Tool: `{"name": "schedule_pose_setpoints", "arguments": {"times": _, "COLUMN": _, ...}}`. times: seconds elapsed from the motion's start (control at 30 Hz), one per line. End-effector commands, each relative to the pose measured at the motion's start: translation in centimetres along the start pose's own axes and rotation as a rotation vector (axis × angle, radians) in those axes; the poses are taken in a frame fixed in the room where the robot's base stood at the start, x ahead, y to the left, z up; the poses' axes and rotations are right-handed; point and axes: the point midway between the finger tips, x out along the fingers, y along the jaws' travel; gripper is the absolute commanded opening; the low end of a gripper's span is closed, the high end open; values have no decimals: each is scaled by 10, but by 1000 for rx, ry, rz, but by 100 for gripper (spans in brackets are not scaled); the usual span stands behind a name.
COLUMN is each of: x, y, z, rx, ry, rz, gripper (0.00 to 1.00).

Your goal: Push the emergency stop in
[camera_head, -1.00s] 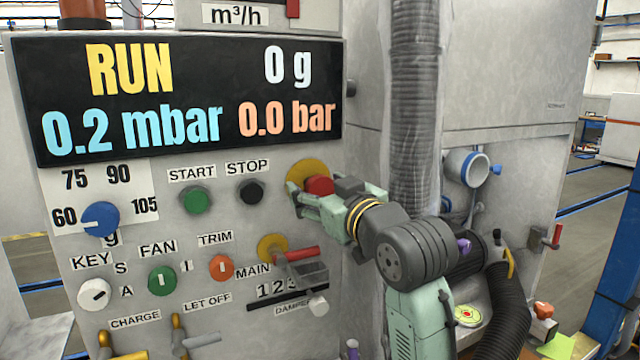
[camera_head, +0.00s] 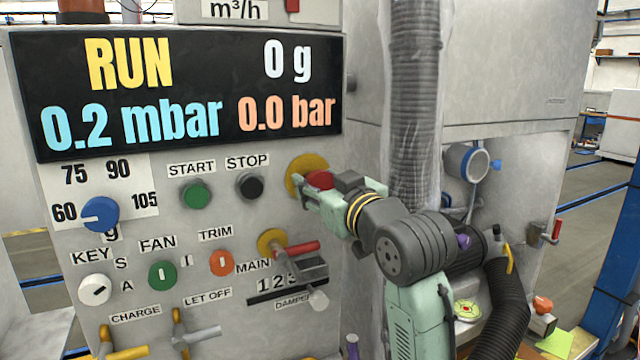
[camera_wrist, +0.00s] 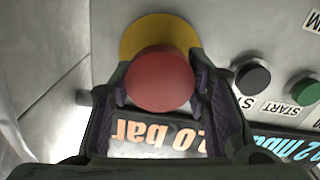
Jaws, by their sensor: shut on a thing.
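The emergency stop is a red mushroom button (camera_head: 319,180) on a yellow round plate (camera_head: 305,168), on the grey panel right of the STOP button. In the wrist view the red button (camera_wrist: 160,80) fills the space between the two fingers, with the yellow plate (camera_wrist: 160,32) behind it. My gripper (camera_head: 312,192) is at the button, its fingers on either side of it and closed on it. In the head view the fingers hide part of the button. How deep the button sits cannot be told.
A black STOP button (camera_head: 250,186) and green START button (camera_head: 196,194) are to the left. A red-handled MAIN switch (camera_head: 295,250) sits just below my gripper. A ribbed grey duct (camera_head: 415,110) rises close behind my arm.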

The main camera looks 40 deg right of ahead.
Motion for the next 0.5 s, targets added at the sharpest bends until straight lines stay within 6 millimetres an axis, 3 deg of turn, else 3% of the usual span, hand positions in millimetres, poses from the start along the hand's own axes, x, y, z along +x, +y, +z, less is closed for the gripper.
{"name": "schedule_pose_setpoints", "arguments": {"times": 0.2, "x": 0, "y": 0, "z": 0, "rx": 0, "ry": 1, "rz": 0, "gripper": 0}}
{"name": "schedule_pose_setpoints", "arguments": {"times": 0.5, "x": 10, "y": -1, "z": 0, "rx": 2, "ry": 2, "rz": -2, "gripper": 0}}
